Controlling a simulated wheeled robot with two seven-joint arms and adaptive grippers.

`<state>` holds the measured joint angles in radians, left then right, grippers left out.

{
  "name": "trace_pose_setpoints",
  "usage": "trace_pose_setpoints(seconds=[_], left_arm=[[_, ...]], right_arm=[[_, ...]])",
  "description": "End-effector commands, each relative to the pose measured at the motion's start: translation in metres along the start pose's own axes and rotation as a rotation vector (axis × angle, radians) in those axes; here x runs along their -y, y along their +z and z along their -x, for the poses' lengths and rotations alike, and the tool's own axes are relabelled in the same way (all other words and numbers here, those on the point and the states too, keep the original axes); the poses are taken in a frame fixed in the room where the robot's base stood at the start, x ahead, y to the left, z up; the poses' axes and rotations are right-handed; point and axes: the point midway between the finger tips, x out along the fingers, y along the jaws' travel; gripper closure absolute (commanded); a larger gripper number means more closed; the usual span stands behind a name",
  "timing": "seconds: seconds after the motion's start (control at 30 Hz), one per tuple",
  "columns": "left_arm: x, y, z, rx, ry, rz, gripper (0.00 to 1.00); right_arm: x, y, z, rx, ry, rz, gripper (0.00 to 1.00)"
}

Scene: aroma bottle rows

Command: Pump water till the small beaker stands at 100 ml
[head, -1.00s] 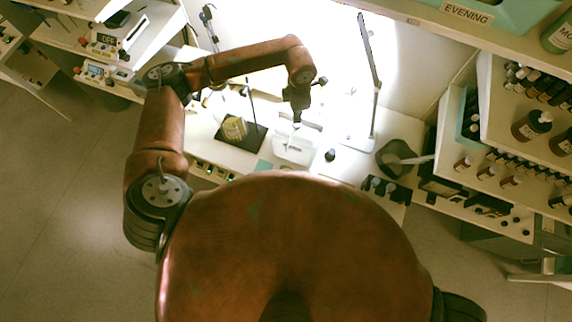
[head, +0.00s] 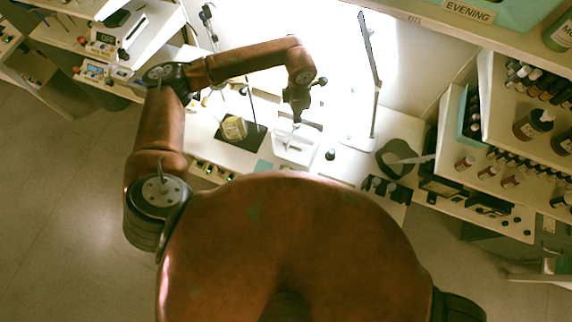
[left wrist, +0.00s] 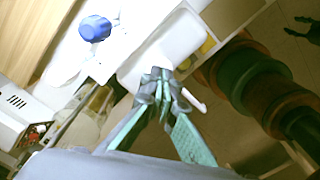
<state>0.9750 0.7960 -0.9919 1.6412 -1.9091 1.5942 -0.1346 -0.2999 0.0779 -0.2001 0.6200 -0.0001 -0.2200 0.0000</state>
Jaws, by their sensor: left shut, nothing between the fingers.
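My left gripper (head: 297,121) hangs over a white tub-like container (head: 290,155) on the bright bench. In the left wrist view the shut, empty fingers (left wrist: 160,76) are close in front of a white rounded body (left wrist: 170,42). A thin white hooked piece (left wrist: 194,101), perhaps a pump spout, shows beside them; I cannot tell if they touch it. A yellowish vessel (head: 234,128) stands on a dark plate (head: 250,138) left of the container. I cannot identify the small beaker or read a water level. My right gripper is out of view.
A thin upright stand (head: 374,90) and a dark round bowl (head: 394,158) are on the right of the bench. Shelves with several brown bottles (head: 533,124) line the right side. A blue round object (left wrist: 95,28) shows in the left wrist view.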

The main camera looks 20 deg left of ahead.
Motion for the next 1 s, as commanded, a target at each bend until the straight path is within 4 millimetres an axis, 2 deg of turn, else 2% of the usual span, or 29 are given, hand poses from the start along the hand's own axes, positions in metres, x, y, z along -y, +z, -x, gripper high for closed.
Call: trace_pose_setpoints(seconds=[1.0], left_arm=[[0.0, 0.0, -0.02, 0.0, 0.0, 0.0, 1.0]], right_arm=[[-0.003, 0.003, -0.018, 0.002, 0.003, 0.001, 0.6]])
